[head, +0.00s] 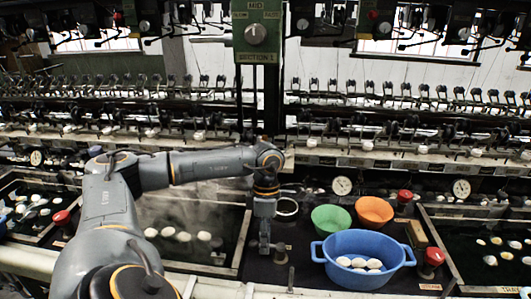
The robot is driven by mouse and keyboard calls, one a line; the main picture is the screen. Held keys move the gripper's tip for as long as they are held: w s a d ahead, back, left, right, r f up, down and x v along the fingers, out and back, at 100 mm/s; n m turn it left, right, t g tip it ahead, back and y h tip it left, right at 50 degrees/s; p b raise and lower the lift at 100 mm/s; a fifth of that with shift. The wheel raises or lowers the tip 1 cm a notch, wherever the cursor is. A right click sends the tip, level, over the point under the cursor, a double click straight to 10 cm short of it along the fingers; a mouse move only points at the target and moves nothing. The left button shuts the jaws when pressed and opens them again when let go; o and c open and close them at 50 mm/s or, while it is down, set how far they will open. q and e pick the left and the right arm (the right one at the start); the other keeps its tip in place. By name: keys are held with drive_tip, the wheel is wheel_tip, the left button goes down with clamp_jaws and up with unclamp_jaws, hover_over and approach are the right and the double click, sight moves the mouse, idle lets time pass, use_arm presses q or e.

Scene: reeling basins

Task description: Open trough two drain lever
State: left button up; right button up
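My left arm reaches in from the left. Its gripper (265,248) points down over the dark strip between the steaming middle trough (244,238) and the blue basin. Its fingers are too small and dark to tell open from shut. A small dark piece (280,252) is just right of the fingertips; I cannot tell if they touch. Red-topped fittings show at the left (61,218), behind the basin (405,197) and at its right (433,258). I cannot tell which, if any, is the trough two drain lever. My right gripper is not in view.
A blue two-handled basin (350,245) holds several white cocoons. Green (330,219) and orange (374,211) bowls stand behind it. A right trough (460,287) and a left trough (40,238) hold floating cocoons. Reeling machinery (400,125) spans the back.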

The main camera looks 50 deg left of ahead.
use_arm(q)
wheel_tip(320, 180, up, 12)
drive_tip(key=w+a, duration=0.1)
drive_tip(key=shift+w+a+f, duration=0.15)
drive_tip(key=shift+w+a, duration=0.2)
